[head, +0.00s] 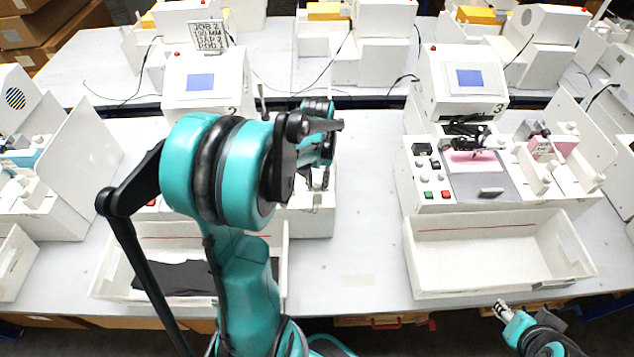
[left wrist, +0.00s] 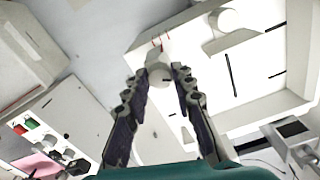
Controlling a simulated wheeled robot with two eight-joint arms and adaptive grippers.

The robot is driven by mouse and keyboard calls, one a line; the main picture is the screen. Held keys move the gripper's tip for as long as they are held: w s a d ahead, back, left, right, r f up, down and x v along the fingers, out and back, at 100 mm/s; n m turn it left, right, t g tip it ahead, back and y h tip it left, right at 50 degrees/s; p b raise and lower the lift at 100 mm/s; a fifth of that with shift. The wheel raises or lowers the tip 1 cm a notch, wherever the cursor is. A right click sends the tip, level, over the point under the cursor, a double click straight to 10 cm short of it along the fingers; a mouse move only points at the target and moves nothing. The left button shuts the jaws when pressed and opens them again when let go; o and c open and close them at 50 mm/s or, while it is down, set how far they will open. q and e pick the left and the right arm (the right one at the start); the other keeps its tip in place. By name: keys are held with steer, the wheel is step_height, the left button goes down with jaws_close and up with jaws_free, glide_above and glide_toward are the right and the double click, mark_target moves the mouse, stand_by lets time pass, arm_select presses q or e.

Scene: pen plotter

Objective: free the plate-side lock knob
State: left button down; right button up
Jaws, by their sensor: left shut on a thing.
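My left gripper (head: 318,184) reaches down at the right side of the white plotter marked 2 (head: 202,82), which my arm largely hides. In the left wrist view, its two dark fingers (left wrist: 160,76) are shut on a white round knob (left wrist: 158,70) on the white machine. A second white knob (left wrist: 229,20) stands farther along the machine, apart from the fingers. I cannot tell from the pictures which of the two is the plate-side one. My right arm shows at the bottom right, with its small end (head: 503,311) clear of everything; its fingers are too small to judge.
A white open tray (head: 283,262) with dark cloth stands in front of plotter 2. Plotter 3 (head: 425,183) and its empty tray (head: 500,287) stand to the right. Bare table (head: 350,250) lies between the two stations. Cables run behind the machines.

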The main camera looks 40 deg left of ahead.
mark_target(318, 185)
arm_select(q)
steer(key=n, duration=0.5)
steer(key=shift+b, duration=0.35)
steer(key=shift+n, duration=0.3)
steer(key=c, duration=1.3)
jaws_free()
steer(key=shift+o, duration=0.2)
step_height(318, 185, up, 12)
steer(key=shift+d, duration=0.1)
